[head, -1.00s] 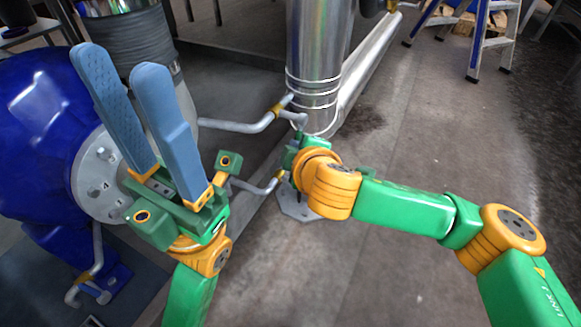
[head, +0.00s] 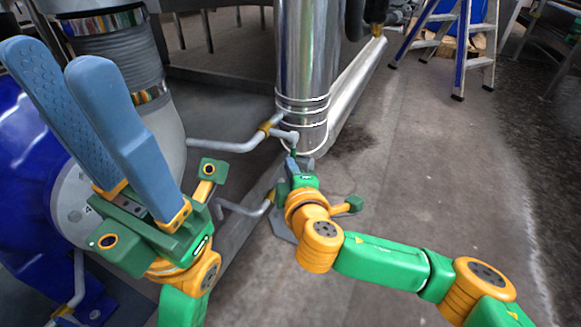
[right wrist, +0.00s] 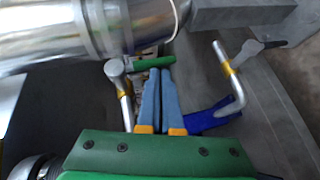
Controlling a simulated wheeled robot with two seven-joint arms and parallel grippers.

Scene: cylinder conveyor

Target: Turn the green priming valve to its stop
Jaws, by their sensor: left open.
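My left gripper (head: 55,52) is open and empty, raised at the left of the head view.
A shiny steel column (head: 302,60) stands close behind the valve. A second bent pipe (head: 247,210) runs below. A blue pump housing (head: 25,170) is at the left. A stepladder (head: 470,45) stands at the back right. The floor at right is clear.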

